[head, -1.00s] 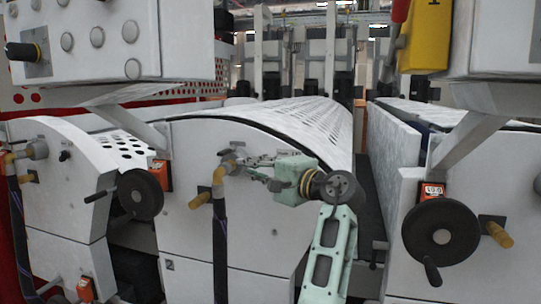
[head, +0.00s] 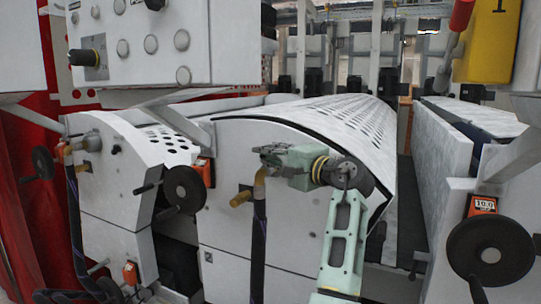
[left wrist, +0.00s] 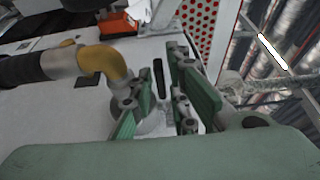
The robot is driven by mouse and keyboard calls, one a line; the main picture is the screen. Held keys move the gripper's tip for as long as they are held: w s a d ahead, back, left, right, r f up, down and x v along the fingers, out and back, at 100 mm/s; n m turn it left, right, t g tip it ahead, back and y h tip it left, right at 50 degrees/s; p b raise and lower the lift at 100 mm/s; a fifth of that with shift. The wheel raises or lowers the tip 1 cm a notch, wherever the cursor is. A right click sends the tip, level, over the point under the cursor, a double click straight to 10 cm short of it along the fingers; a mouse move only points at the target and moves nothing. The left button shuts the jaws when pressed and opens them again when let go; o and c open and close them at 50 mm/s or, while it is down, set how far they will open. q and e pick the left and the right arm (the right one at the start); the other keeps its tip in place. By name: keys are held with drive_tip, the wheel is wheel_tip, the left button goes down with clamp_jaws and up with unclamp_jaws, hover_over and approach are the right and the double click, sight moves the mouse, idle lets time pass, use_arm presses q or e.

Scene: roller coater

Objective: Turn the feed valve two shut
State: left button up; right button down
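The valve I take for feed valve two is on the front of the middle white machine unit, at a yellow pipe elbow (head: 261,176) above a black hose. My left gripper (head: 268,153) is right at it and hides the valve body and handle in the head view. In the left wrist view the elbow (left wrist: 108,62) enters from the left. A thin dark bar (left wrist: 159,78), perhaps the valve's handle, shows between the spread green fingers of my left gripper (left wrist: 160,105). The fingers look open; contact cannot be told. My right gripper is not in view.
A black handwheel (head: 184,190) is left of the valve, and a larger handwheel (head: 490,254) is at the right. A similar valve with a hose (head: 75,145) is on the left unit. A button panel (head: 140,42) overhangs the upper left.

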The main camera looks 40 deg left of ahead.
use_arm(q)
drive_tip(key=shift+c, duration=0.5)
drive_tip(key=shift+w, duration=0.1)
clamp_jaws()
drive_tip(key=shift+w+d+n+g+h+p, duration=0.15)
drive_tip(key=shift+w+d+n+g+p, duration=0.2)
drive_tip(key=shift+n+g+p, duration=0.65)
drive_tip(key=shift+w+d+n+g+h+p, duration=0.15)
drive_tip(key=shift+d+n+g+p, duration=0.4)
drive_tip(key=shift+g, duration=0.85)
drive_tip(key=shift+w+d+n+g+h+p, duration=0.15)
drive_tip(key=shift+w+n+g+p, duration=0.2)
drive_tip(key=shift+n+g+p, duration=0.55)
drive_tip(key=shift+f+g, duration=0.1)
drive_tip(key=shift+g, duration=0.2)
